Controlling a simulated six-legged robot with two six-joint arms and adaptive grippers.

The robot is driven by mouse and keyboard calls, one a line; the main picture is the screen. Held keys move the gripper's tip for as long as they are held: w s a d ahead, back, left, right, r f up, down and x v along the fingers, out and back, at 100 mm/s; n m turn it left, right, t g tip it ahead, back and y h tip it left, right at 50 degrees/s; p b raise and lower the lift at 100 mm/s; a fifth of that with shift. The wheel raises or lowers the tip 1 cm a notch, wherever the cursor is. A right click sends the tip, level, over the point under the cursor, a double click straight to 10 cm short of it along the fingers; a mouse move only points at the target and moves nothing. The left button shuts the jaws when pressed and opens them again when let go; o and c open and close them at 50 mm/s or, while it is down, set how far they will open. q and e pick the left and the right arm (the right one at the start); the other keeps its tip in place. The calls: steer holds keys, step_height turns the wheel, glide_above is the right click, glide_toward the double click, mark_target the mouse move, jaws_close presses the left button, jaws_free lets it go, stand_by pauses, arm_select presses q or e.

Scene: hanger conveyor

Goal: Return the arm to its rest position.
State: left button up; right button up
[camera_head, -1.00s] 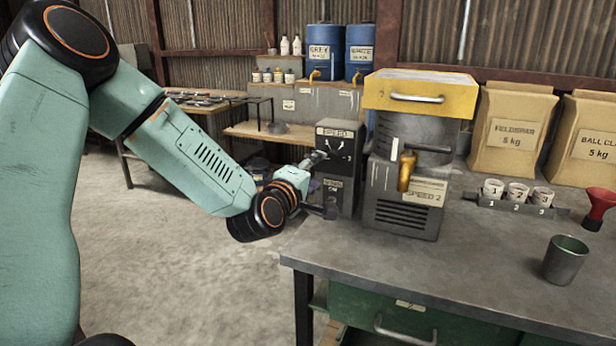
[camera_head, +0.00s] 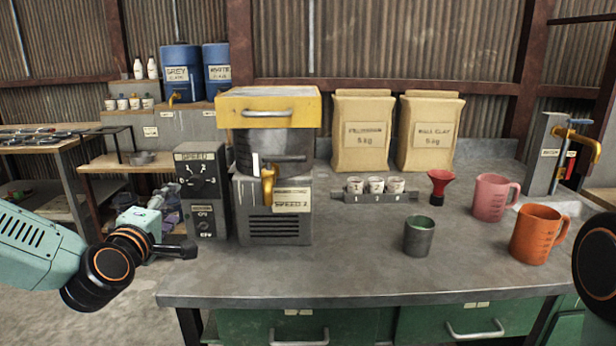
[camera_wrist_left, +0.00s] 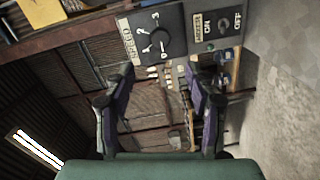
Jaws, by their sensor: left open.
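My left gripper (camera_head: 176,222) is at the lower left in the head view, beside the grey control box (camera_head: 203,222) and at the left end of the bench. Its jaws are apart and hold nothing. In the left wrist view, the two dark fingers of this gripper (camera_wrist_left: 157,85) stand well apart with a gap between them. The control box (camera_wrist_left: 182,38) shows beyond them, with its SPEED dial and an ON/OFF switch. I cannot tell whether a finger touches the box. My right gripper is not in view; only a dark round arm joint shows at the right edge.
The grey bench (camera_head: 350,275) carries a yellow-topped machine (camera_head: 267,160), two clay bags, a rack of small cups (camera_head: 375,196), a red funnel (camera_head: 440,183), a metal cup (camera_head: 419,238), and pink (camera_head: 489,198) and orange (camera_head: 536,236) jugs. Its front strip is mostly clear.

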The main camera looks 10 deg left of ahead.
arm_select(q)
steer(key=s+d+f+m+g+h, duration=0.2)
steer(key=s+d+f+m+g, duration=0.35)
steer(key=f, duration=0.65)
steer(key=s+d+f+m+g+h, duration=0.2)
steer(key=s+d+f+m+g, duration=0.2)
steer(key=s+d+f+m, duration=0.5)
steer(key=s+f+m+g, duration=0.1)
steer(key=s+f+g, duration=0.2)
steer(key=s+f, duration=0.5)
steer(key=s+d+f+m+g, duration=0.1)
steer(key=s+f+g, duration=0.3)
steer(key=s+f, duration=0.4)
steer(key=s+m, duration=0.1)
steer(key=s, duration=0.5)
steer(key=shift+s+d, duration=0.25)
steer(key=shift+s, duration=0.15)
